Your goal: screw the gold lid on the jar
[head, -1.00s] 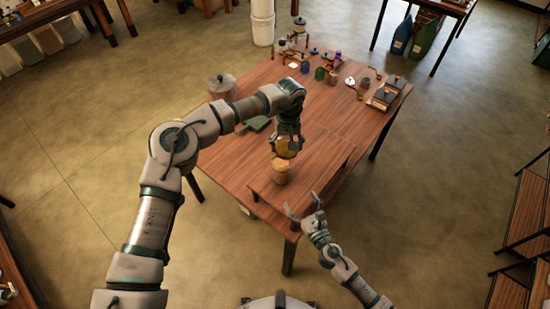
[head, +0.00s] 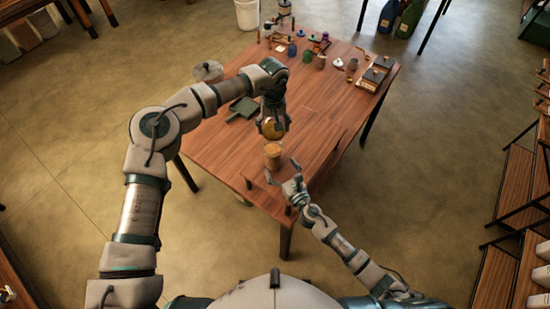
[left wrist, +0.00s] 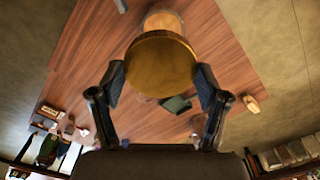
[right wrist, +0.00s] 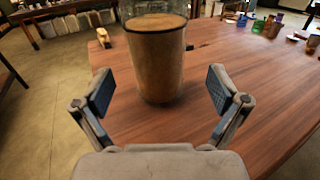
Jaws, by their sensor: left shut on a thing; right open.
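The jar (head: 273,155) stands upright near the front edge of the wooden table, full of something tan. My left gripper (head: 271,128) is shut on the gold lid (left wrist: 160,61) and holds it in the air, close above and behind the jar. In the left wrist view the jar (left wrist: 162,21) shows partly behind the lid. My right gripper (head: 283,174) is open and low, just in front of the jar. In the right wrist view the jar (right wrist: 157,62) stands ahead, between the lines of the open fingers (right wrist: 160,91), not touching them.
Several small coloured bottles and boxes stand along the far side. The table (head: 225,150) around the jar is mostly clear.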

